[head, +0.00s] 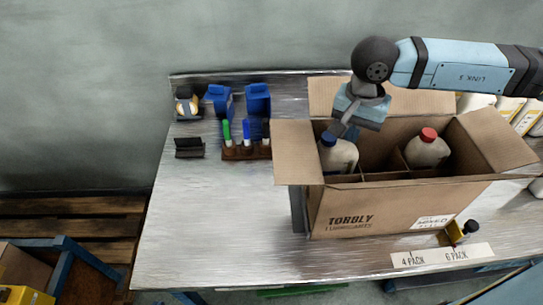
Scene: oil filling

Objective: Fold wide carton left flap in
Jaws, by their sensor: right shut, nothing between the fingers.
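The wide carton (395,205) stands open on the metal bench, with "TORBLY LUBRICANTS" printed on its front. Its left flap (295,155) sticks outward over the bench to the left. Its right flap (497,140) is also spread outward, and a back flap (322,92) stands up behind, partly hidden by my arm. Inside, a blue-capped bottle (341,157) is at the left and a red-capped bottle (427,152) at the right, among dividers. My right gripper (340,130) is shut and empty, pointing down just right of the left flap, by the blue cap. My left gripper is not in view.
A rack with colored markers (246,150), blue bins (257,98) and a small black holder (190,147) sit at the back left. The bench left of the carton (215,215) is clear. More bottles (510,108) stand at the right.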

